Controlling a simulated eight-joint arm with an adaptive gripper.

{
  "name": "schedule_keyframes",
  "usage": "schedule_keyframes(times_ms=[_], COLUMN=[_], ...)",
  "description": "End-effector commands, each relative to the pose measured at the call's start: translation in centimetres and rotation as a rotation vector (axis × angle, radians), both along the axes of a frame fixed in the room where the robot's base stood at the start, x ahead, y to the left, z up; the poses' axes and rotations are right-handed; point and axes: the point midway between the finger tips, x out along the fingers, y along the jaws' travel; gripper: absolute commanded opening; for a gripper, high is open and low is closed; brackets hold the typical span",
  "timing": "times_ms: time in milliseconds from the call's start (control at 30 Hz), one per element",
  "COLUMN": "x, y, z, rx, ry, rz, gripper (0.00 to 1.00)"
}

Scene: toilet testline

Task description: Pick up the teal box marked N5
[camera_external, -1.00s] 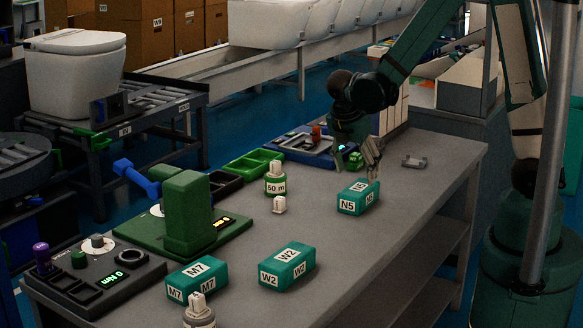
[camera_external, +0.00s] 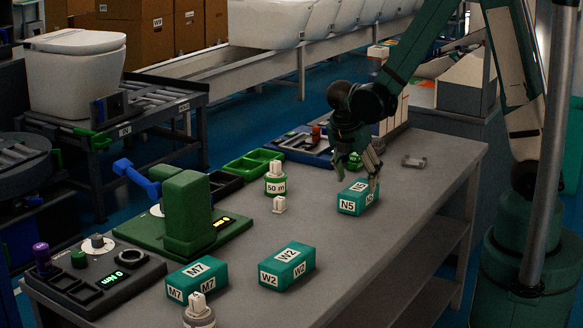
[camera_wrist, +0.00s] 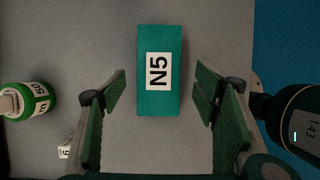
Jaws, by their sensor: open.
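The teal box marked N5 (camera_external: 352,202) sits on the grey table, toward its right side in the external view. In the wrist view the N5 box (camera_wrist: 158,98) lies upright in the picture, its white label facing the camera. My gripper (camera_external: 358,170) is open and empty, just above the box at its far side. In the wrist view my gripper's green finger pads (camera_wrist: 160,90) stand apart on both sides of the box's lower part, with gaps to it. I cannot tell from this how far above the box the fingertips are.
Teal boxes W2 (camera_external: 287,268) and M7 (camera_external: 197,279) stand nearer the front. A green-and-white 50 m bottle (camera_external: 275,180) and a small white piece (camera_external: 279,205) are left of N5. A green fixture (camera_external: 187,215) stands farther left.

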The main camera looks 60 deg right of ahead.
Motion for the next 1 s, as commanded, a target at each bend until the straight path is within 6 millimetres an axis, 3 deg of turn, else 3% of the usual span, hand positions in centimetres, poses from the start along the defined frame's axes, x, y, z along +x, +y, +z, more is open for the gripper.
schedule_keyframes(times_ms=[467, 1000], x=[0.0, 0.3], y=[-0.2, -2.0], z=[-0.4, -4.6], rx=[0.0, 0.0], ry=[0.0, -0.001], rz=[0.0, 0.0], gripper=[0.61, 0.61])
